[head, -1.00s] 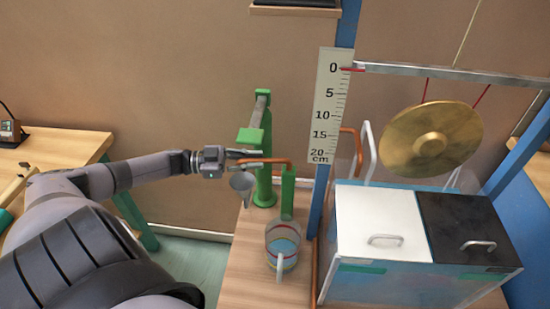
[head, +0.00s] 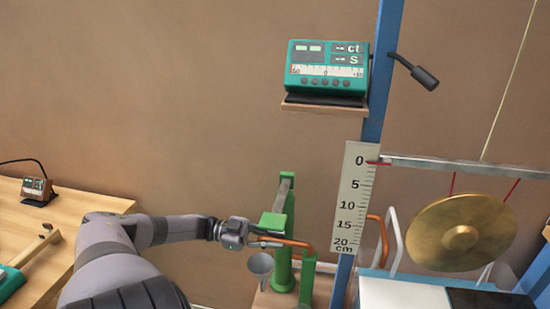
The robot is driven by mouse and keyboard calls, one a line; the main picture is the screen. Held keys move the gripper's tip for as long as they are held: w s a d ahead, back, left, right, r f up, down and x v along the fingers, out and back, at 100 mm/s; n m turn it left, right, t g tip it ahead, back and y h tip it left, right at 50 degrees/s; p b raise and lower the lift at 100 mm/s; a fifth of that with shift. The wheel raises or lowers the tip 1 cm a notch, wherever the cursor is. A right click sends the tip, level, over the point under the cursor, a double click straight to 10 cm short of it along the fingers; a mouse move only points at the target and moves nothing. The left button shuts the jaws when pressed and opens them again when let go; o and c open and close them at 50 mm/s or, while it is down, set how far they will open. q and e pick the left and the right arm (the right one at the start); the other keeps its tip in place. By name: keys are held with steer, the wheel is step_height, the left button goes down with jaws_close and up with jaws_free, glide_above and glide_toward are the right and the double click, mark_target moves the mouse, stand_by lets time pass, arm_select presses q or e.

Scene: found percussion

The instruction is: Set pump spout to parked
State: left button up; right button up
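The green pump (head: 283,262) stands on the bench at lower centre. Its copper spout (head: 296,243) runs left from a short green post (head: 307,280), with its left end near a grey funnel (head: 259,264). My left gripper (head: 268,239) points right, with its fingers at the spout's left part, just above the funnel. The fingers look close together and overlap the spout in the picture; whether they are shut on it is unclear. My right gripper is not in view. No parked mark is visible.
A blue post (head: 382,70) with a ruler board (head: 352,200) stands right of the spout. A brass gong (head: 461,232) hangs at right. A teal meter (head: 326,72) sits on a shelf above. A wooden table (head: 75,212) is at left.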

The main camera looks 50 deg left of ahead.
arm_select(q)
steer(key=o, duration=0.4)
steer(key=shift+w+a, duration=0.1)
steer(key=shift+w, duration=0.05)
steer(key=shift+c, duration=0.2)
steer(key=v, duration=1.2)
